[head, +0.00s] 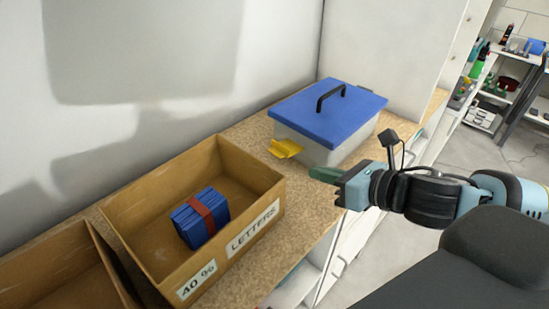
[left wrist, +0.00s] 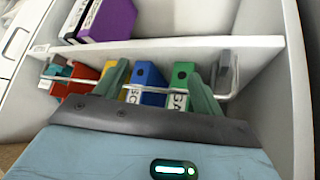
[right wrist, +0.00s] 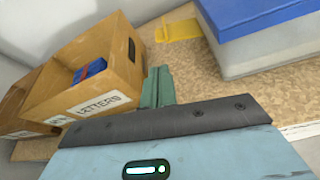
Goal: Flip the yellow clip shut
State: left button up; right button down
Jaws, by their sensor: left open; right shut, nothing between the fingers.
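A pale grey box (head: 320,148) with a blue lid (head: 328,110) and a black handle stands on the shelf top. The yellow clip (head: 285,148) sticks outward from the box's near left side, low under the lid. It also shows in the right wrist view (right wrist: 180,27), beyond and right of the fingers. My right gripper (head: 325,175) is shut and empty, right of the clip and in front of the box, apart from both. Its closed green fingers also show in the right wrist view (right wrist: 157,86). My left gripper (left wrist: 160,88) is open, facing a shelf of binders; the head view does not show it.
A cardboard box (head: 140,215) labelled LETTERS holds a blue bundle (head: 201,217) with a red band, left of the lidded box. Another cardboard box (head: 60,275) is at the lower left. A wall stands behind. Binders (left wrist: 148,85) stand behind a rail in the left wrist view.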

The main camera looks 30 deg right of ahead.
jog(key=shift+w+a+f+b, duration=0.2)
jog(key=shift+w+f+b, duration=0.15)
jog(key=shift+w+b, duration=0.3)
jog(key=shift+w+a+f+b, duration=0.15)
jog(key=shift+w+b, duration=0.1)
jog(key=shift+b, duration=0.2)
jog(key=shift+w+a, duration=0.1)
jog(key=shift+w, duration=0.1)
jog(key=shift+x, duration=0.95)
pick_arm(q)
jog(key=shift+s+d+f+g, duration=0.2)
jog(key=shift+s+f+g, duration=0.1)
jog(key=shift+s+f, duration=0.9)
pick_arm(e)
jog(key=shift+x, duration=2.6)
pick_arm(q)
jog(key=shift+w, duration=0.15)
